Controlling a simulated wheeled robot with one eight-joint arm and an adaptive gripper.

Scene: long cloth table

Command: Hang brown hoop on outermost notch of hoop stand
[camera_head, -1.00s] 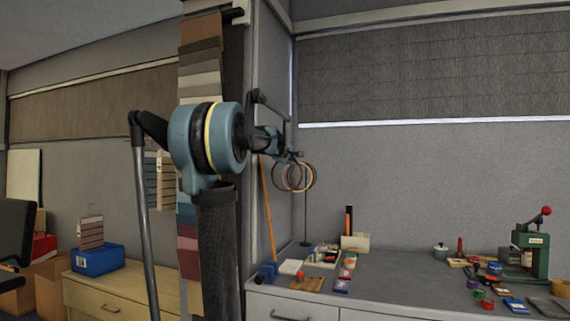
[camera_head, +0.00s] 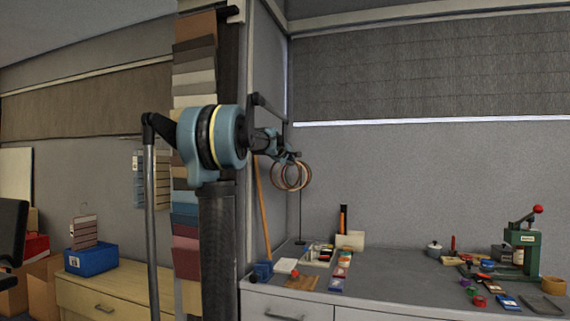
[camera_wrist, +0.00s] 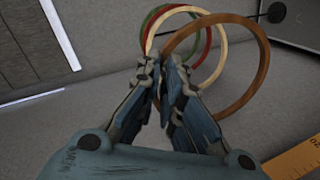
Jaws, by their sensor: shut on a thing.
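The brown hoop (camera_wrist: 267,62) is a wide ring held at its left edge in the wrist view. My gripper (camera_wrist: 161,66) is shut on it, with the fingertips meeting at its rim. A cream hoop (camera_wrist: 226,48), a red hoop and a green hoop (camera_wrist: 143,27) hang behind it. The hoop stand (camera_wrist: 247,17) shows as a thin dark rod with a round dark end knob (camera_wrist: 277,12). The brown hoop overlaps the rod in this view; I cannot tell whether it touches a notch. In the head view my gripper (camera_head: 287,156) is beside the hanging hoops, whose rings overlap.
The stand's thin upright (camera_head: 300,205) rises from the grey bench (camera_head: 390,275). Small tools and coloured pieces lie on the bench, with a green press (camera_head: 526,250) at the right. A wooden stick (camera_head: 262,205) leans at the left. The air right of the hoops is clear.

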